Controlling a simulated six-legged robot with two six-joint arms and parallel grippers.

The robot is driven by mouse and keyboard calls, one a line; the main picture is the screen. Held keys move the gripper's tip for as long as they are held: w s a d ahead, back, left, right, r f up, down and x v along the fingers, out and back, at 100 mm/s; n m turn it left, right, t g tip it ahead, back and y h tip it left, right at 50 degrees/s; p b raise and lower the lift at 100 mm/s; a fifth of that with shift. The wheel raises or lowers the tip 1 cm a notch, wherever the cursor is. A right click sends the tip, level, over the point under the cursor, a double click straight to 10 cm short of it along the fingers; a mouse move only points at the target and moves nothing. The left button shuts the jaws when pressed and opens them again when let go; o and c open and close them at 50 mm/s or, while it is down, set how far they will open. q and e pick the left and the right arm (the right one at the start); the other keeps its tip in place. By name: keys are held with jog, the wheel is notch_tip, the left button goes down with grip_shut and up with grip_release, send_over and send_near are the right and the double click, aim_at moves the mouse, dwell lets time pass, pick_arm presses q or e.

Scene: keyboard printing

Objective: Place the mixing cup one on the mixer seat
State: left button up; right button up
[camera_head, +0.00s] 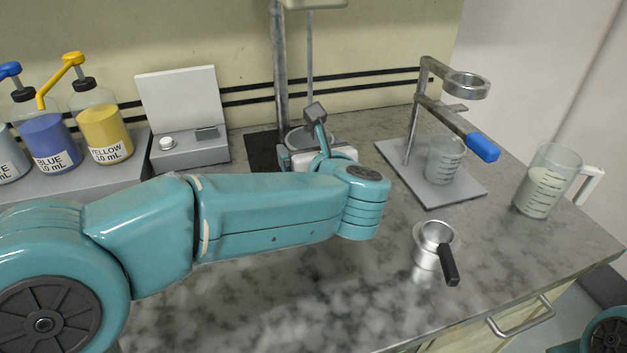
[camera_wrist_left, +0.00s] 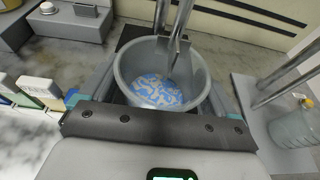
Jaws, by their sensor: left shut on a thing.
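The mixing cup (camera_wrist_left: 207,88) is a grey, round, open cup holding a blue and white mix. My left gripper (camera_head: 318,150) is shut on it, with fingers along both sides in the left wrist view. In the head view the cup (camera_head: 298,135) is mostly hidden behind my gripper. The mixer (camera_head: 280,65) stands at the back, with a metal post and a rod hanging from its head. The rod's paddle (camera_wrist_left: 178,52) reaches into the cup's opening. The black mixer seat (camera_head: 262,152) shows beside the cup; contact between them is hidden. My right gripper is out of view.
Blue (camera_head: 48,140) and yellow (camera_head: 103,130) pump bottles and a scale (camera_head: 190,150) stand at left. A metal stand (camera_head: 410,135) with a clear beaker (camera_head: 444,160) is at right. A metal handled cup (camera_head: 428,258) and a measuring jug (camera_head: 540,185) stand on the counter.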

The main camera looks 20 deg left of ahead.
pick_arm(q)
jog(key=shift+f+b, duration=0.3)
jog(key=shift+f, duration=2.05)
jog(key=shift+f+b, duration=0.2)
jog(key=shift+b, duration=0.1)
jog(key=o, duration=0.9)
jog(key=shift+r+p, duration=0.25)
jog(key=shift+p, duration=0.05)
jog(key=v, duration=1.2)
